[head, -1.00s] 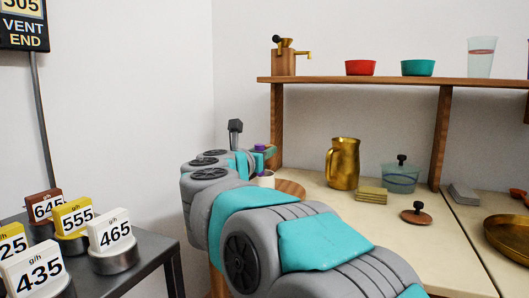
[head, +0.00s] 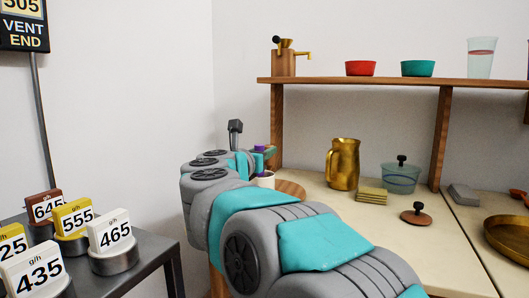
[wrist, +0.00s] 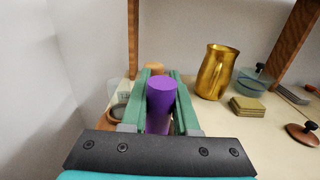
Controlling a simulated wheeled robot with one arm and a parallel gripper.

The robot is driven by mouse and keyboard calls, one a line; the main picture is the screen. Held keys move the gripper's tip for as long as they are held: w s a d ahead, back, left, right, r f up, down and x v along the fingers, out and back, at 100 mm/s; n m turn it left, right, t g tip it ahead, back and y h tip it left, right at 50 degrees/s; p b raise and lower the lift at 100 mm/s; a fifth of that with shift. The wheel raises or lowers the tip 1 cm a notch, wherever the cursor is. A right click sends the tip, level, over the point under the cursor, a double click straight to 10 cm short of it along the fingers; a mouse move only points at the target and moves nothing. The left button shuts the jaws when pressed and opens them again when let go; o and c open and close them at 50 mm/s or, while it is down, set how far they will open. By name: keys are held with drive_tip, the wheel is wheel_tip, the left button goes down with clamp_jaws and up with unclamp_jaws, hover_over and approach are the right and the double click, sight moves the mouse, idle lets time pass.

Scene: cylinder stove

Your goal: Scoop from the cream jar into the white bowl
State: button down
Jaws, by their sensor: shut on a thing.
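My gripper (wrist: 160,76) is shut on a purple cylindrical handle (wrist: 161,104) in the wrist view. The same purple piece shows small in the head view (head: 259,149), beyond my arm. The far end of what I hold is hidden. A white round container (head: 265,180) stands just below the gripper in the head view, partly covered by my arm; I cannot tell whether it is the cream jar or the white bowl. A dark-rimmed round vessel (wrist: 117,113) shows left of the fingers in the wrist view, mostly hidden.
A brass pitcher (head: 343,164), a stack of yellowish squares (head: 371,195), a lidded glass pot (head: 401,179) and a round lid (head: 416,217) are to the right on the counter. A shelf (head: 380,81) with its post (head: 440,140) runs above. The wall is close on the left.

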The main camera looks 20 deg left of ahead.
wheel_tip(320, 180, up, 9)
drive_tip(key=p, duration=0.5)
drive_tip(key=shift+f, duration=0.15)
idle(0.4)
idle(0.7)
